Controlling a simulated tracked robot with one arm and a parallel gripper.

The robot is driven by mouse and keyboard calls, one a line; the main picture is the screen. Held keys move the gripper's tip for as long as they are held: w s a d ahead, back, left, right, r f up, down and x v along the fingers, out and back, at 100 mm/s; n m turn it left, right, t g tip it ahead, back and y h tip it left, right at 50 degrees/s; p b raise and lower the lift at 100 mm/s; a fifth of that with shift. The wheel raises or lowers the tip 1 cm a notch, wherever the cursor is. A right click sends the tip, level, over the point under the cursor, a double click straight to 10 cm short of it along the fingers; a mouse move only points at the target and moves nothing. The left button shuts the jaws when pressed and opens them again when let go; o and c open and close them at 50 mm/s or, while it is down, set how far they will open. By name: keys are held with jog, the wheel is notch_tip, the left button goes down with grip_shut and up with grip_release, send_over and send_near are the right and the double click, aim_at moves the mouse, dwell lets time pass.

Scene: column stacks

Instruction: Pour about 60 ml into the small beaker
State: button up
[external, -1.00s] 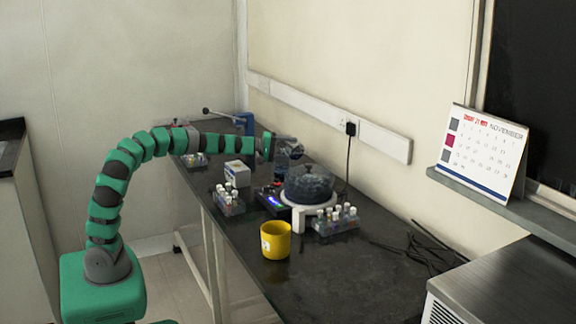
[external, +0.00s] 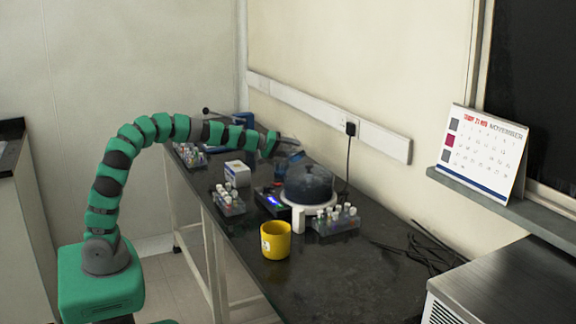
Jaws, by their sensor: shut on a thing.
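My gripper (external: 287,142) is at the end of the green segmented arm, above the back of the dark bench. It is shut on what looks like a clear, bluish vessel (external: 295,157), small and dim here, which seems tilted. The vessel is just behind and above the dark domed device. Its contents and any liquid level cannot be made out. I cannot pick out the small beaker for certain; it may be hidden behind the dome or my gripper. A yellow cup (external: 275,241) with a white label stands upright on the front part of the bench, well apart from my gripper.
The domed device (external: 309,184) has a white base. Racks of capped tubes stand at its right (external: 336,221), at its left (external: 229,201) and farther back. A blue-lit black box (external: 272,201) and a white box (external: 239,171) are nearby. Black cables (external: 425,250) lie at right.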

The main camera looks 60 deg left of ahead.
jog(key=shift+r+p, duration=0.35)
jog(key=shift+r, duration=0.05)
jog(key=shift+f+m+g+y, duration=0.3)
jog(key=shift+f+m+y, duration=0.2)
jog(key=shift+f+m, duration=0.2)
jog(key=shift+f+m+y+p, duration=0.25)
jog(key=shift+m+y+p, duration=0.05)
jog(key=shift+m+y, duration=0.1)
jog(key=shift+m+g+y, duration=0.4)
jog(key=shift+m+y, duration=0.2)
jog(key=shift+m, duration=0.1)
jog(key=f, duration=0.1)
jog(key=d+f, duration=0.1)
jog(key=f, duration=0.2)
jog(key=shift+w+d+f+b, duration=0.15)
jog(key=shift+d+b, duration=0.1)
jog(key=shift+b, duration=0.1)
jog(key=d+m+y+p, duration=0.1)
jog(key=p, duration=0.4)
jog(key=shift+w+d+f+m, duration=0.1)
jog(key=shift+w+d+m, duration=0.1)
jog(key=shift+m, duration=0.1)
jog(key=y+p, duration=0.1)
jog(key=p, duration=0.2)
jog(key=shift+d+f+m+g+p, duration=0.25)
jog(key=shift+d+m+g+p, duration=0.05)
jog(key=shift+d+m+p, duration=0.1)
jog(key=shift+p, duration=0.75)
